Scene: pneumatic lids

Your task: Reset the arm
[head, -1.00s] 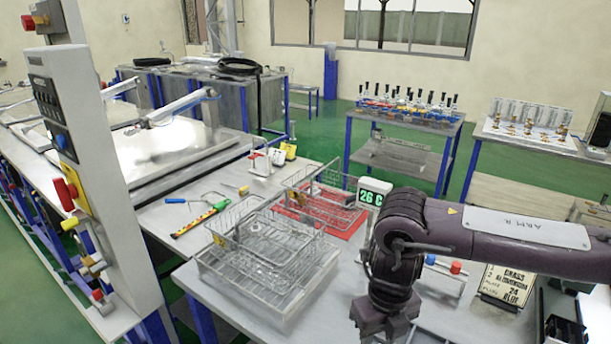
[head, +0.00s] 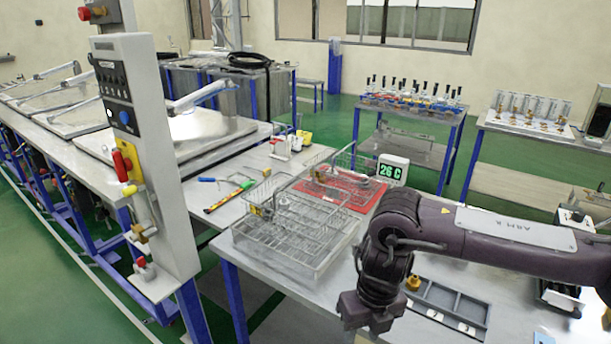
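My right arm, dark purple-brown with a pale label plate, comes in from the right in the head view. It bends down at the wrist, and my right gripper (head: 368,314) points downward in front of the table's near edge. Its fingers look like a dark block and I cannot tell whether they are open or shut. No held object shows. My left arm and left gripper are out of view.
A grey compartment tray (head: 452,304) lies beneath the arm. A control post (head: 150,160) rises at left; green floor is open beyond.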

